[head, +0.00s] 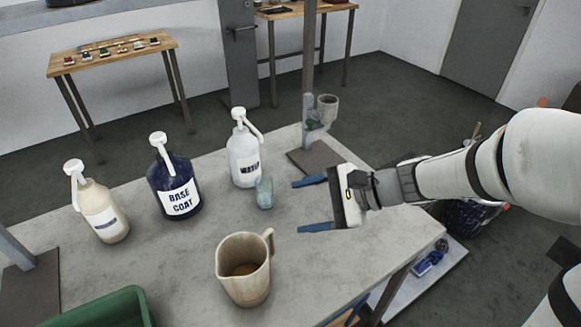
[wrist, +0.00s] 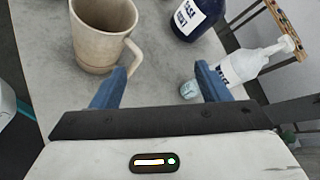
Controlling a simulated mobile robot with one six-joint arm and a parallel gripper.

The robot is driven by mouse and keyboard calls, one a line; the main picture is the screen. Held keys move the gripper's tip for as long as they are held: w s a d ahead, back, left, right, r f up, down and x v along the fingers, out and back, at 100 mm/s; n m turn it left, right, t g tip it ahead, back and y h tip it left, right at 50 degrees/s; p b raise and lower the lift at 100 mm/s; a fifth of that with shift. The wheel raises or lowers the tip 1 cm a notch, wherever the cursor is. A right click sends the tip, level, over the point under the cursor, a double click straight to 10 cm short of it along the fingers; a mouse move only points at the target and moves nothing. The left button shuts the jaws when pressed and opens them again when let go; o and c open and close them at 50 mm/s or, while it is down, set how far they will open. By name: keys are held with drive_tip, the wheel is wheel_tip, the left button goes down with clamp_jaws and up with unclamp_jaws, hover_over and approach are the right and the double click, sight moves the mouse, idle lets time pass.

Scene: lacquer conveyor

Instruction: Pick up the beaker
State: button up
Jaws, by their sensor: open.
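A small translucent bluish beaker (head: 264,192) stands upright on the grey table, just in front of the white pump bottle. It also shows in the wrist view (wrist: 188,90), beside the inner side of the right finger. My gripper (head: 297,206) is open and empty, with its blue fingers pointing left toward the beaker, apart from it. In the wrist view my gripper (wrist: 160,68) has a bare gap between the fingertips. A beige handled jug (head: 243,272) with brown liquid stands nearer the front; in the wrist view the jug (wrist: 100,38) is beyond the left finger.
A white pump bottle (head: 245,156), a dark blue "BASE COAT" pump bottle (head: 174,180) and a cream pump bottle (head: 101,212) stand along the table's back. A cup on a stand (head: 327,108) is at the far corner. A green bin (head: 105,312) sits front left.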

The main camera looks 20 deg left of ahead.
drive_tip(key=w+a+f+m+t+y+b, duration=0.2)
drive_tip(key=w+a+f+m+y, duration=0.15)
drive_tip(key=w+a+m, duration=0.3)
drive_tip(key=m+t+y+b, duration=0.2)
drive_tip(key=m+t, duration=0.2)
drive_tip(key=m, duration=0.2)
hover_over(271, 195)
drive_tip(key=d, duration=0.3)
wheel_tip(271, 195, down, 4)
drive_tip(key=shift+t, duration=0.3)
drive_tip(key=f, duration=0.8)
drive_tip(key=shift+s+d+f, duration=0.15)
drive_tip(key=shift+s+f, duration=0.1)
drive_tip(key=shift+s, duration=0.15)
drive_tip(key=shift+w+a+r+p, duration=0.15)
drive_tip(key=shift+a+p, duration=0.05)
drive_tip(key=shift+a, duration=0.2)
drive_tip(key=shift+w+a+r+p, duration=0.1)
drive_tip(key=shift+a+r+p, duration=0.05)
drive_tip(key=shift+a, duration=0.2)
drive_tip(key=shift+p+x, duration=0.45)
drive_tip(key=shift+x, duration=2.5)
drive_tip(key=shift+f, duration=0.1)
drive_tip(key=shift+c, duration=0.2)
drive_tip(key=c, duration=1.1)
